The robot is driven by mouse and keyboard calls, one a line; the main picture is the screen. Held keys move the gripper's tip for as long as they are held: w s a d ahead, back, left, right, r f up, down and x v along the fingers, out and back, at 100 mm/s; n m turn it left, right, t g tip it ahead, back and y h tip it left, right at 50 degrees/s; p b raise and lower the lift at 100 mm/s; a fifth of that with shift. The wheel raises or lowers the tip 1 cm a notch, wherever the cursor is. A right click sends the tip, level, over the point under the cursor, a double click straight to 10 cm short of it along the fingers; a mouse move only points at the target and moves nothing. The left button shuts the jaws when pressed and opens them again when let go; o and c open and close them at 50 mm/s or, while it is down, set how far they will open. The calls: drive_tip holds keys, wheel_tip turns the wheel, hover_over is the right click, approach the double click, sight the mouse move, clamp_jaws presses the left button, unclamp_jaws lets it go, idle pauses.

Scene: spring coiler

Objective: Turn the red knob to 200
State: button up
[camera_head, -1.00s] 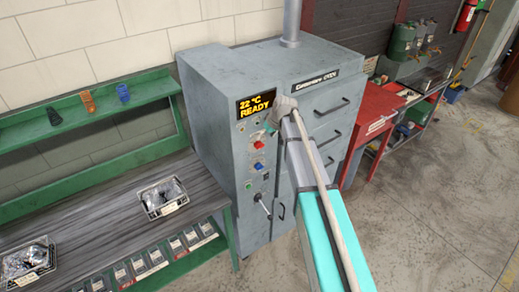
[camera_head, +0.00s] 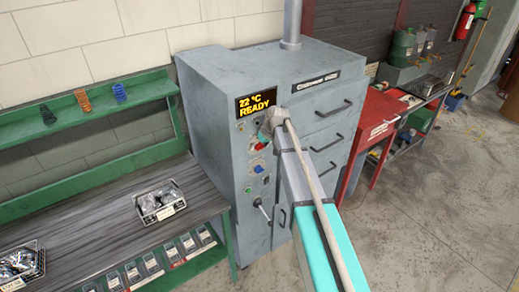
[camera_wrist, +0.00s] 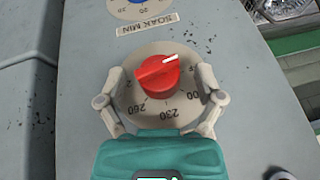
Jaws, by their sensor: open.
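The red knob (camera_wrist: 158,76) sits on a round grey dial (camera_wrist: 150,112) in the wrist view, which looks upside down. Its white pointer aims to the upper right, near a partly hidden marking ending in F. The markings 260 and 230 show, with a partly covered number ending in 00. My gripper (camera_wrist: 160,78) is open, one finger on each side of the knob, with clear gaps to it. In the head view the red knob (camera_head: 261,143) is on the oven front, and my gripper (camera_head: 267,133) is at it, partly hidden by my arm.
The oven (camera_head: 210,130) display (camera_head: 256,104) reads 22 °C READY. A blue knob (camera_head: 259,164) sits below the red one, labelled SOAK MIN in the wrist view. A bench (camera_head: 100,232) with wire baskets stands left; a red cabinet (camera_head: 378,122) stands right. Open floor lies in front.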

idle(0.3)
drive_tip(key=c, duration=1.1)
drive_tip(key=shift+f+y, duration=0.1)
drive_tip(key=shift+y, duration=0.2)
drive_tip(key=shift+w+d+f+m+g+y+b, duration=0.15)
drive_tip(key=shift+m+g+y+b, duration=0.15)
drive_tip(key=shift+g+y+b, duration=0.3)
drive_tip(key=y+b, duration=0.2)
drive_tip(key=g+y+b, duration=0.1)
drive_tip(key=shift+d+f+m+g+y+b, duration=0.1)
drive_tip(key=shift+f+m+g+y+b, duration=0.1)
drive_tip(key=shift+m+g+y+b, duration=0.15)
drive_tip(key=m+y+b, duration=0.1)
drive_tip(key=y+b, duration=0.1)
drive_tip(key=b, duration=0.1)
drive_tip(key=shift+g, duration=0.35)
drive_tip(key=shift+r+y+b, duration=0.2)
drive_tip(key=shift+y+b, duration=0.1)
drive_tip(key=shift+y, duration=0.25)
